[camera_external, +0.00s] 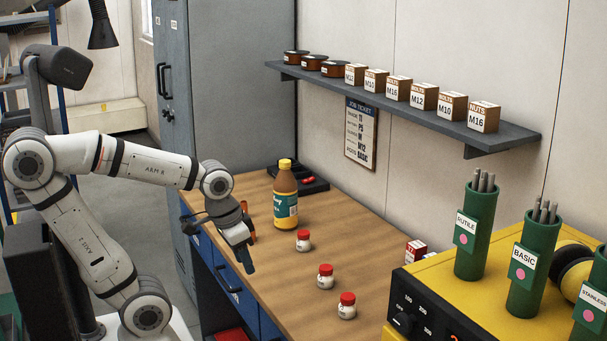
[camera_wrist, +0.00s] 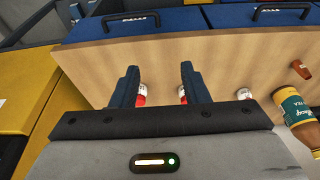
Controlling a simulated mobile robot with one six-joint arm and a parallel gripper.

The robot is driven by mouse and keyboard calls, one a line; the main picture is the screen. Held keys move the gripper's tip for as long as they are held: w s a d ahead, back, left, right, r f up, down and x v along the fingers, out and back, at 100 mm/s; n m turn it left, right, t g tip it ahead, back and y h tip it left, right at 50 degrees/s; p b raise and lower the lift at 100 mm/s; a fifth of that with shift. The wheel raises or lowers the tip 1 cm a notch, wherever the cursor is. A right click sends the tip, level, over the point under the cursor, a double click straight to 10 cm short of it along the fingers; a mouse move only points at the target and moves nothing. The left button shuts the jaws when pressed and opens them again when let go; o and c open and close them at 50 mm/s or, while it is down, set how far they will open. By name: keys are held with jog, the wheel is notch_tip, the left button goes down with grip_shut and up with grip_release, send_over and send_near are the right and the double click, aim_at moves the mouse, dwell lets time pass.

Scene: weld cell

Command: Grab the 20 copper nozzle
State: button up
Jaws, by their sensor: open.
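A small copper-brown cylindrical piece (camera_wrist: 301,69) stands on the wooden bench at the right of the wrist view, beside the bottle. No number on it can be read. In the external view, an orange-brown bit (camera_external: 250,236) shows at the edge of my gripper, which hides much of it. My gripper (camera_external: 246,262) points down over the bench's drawer-side edge. Its two dark fingers also show in the wrist view (camera_wrist: 159,72), spread apart with nothing held between them. The copper piece lies outside the fingers, to their right.
A juice bottle (camera_external: 285,198) stands near the copper piece. Small red-capped jars (camera_external: 303,241) (camera_external: 325,277) (camera_external: 347,306) stand in a row. A dark tray (camera_external: 312,185) lies behind the bottle. The yellow welder (camera_external: 490,265) bounds the right. A shelf (camera_external: 400,108) holds tins and labelled boxes.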

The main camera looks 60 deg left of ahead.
dwell(0.3)
jog(key=shift+o, duration=0.8)
jog(key=w+a+r+n+y, duration=0.1)
jog(key=w+a+r+n, duration=0.15)
jog(key=w+a, duration=0.75)
jog(key=n+y+b, duration=0.1)
jog(key=n+y, duration=0.2)
jog(key=n, duration=0.6)
send_near(243, 203)
notch_tip(243, 203, down, 4)
jog(key=a, duration=0.1)
jog(key=shift+g, duration=0.3)
jog(key=x, duration=0.3)
jog(key=w+p+x, duration=0.1)
jog(key=x, duration=0.4)
jog(key=shift+w+a+f+p, duration=0.1)
jog(key=shift+w+a+p, duration=0.15)
jog(key=shift+p, duration=0.15)
jog(key=shift+c, duration=0.2)
